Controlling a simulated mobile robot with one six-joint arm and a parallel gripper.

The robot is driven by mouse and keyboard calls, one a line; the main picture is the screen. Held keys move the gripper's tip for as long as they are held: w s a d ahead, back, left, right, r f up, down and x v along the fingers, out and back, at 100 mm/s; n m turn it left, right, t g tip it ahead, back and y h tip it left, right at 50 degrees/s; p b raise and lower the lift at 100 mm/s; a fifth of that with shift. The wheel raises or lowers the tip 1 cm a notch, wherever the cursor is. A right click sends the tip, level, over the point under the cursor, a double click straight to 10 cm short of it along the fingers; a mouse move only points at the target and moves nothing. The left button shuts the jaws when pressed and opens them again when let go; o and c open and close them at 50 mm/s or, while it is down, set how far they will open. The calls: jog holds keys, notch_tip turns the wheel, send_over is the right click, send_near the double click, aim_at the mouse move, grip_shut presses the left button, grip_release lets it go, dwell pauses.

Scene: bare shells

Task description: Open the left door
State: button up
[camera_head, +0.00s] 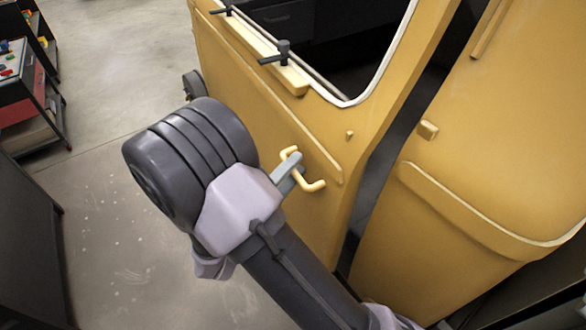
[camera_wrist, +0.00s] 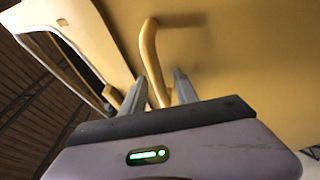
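The left door (camera_head: 260,110) is a yellow panel with a window, in the upper middle of the head view. Its pale yellow bent handle (camera_head: 314,187) sticks out from the lower part. My gripper (camera_head: 296,167) is at the handle, with its grey fingers over the handle's middle. In the wrist view the handle (camera_wrist: 150,45) runs down between the two fingers of my gripper (camera_wrist: 160,75). The fingers are apart, with narrow gaps beside the bar, so the gripper looks open around it. The lower end of the handle is hidden behind the gripper body there.
A dark gap separates the door's right edge from another yellow panel (camera_head: 480,150). Dark fittings (camera_head: 283,54) sit below the window. A shelf unit (camera_head: 30,95) with small coloured items stands at far left, and a dark cabinet (camera_head: 30,245) at lower left. Concrete floor (camera_head: 105,105) lies between.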

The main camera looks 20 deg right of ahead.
grip_shut()
dwell(1.3)
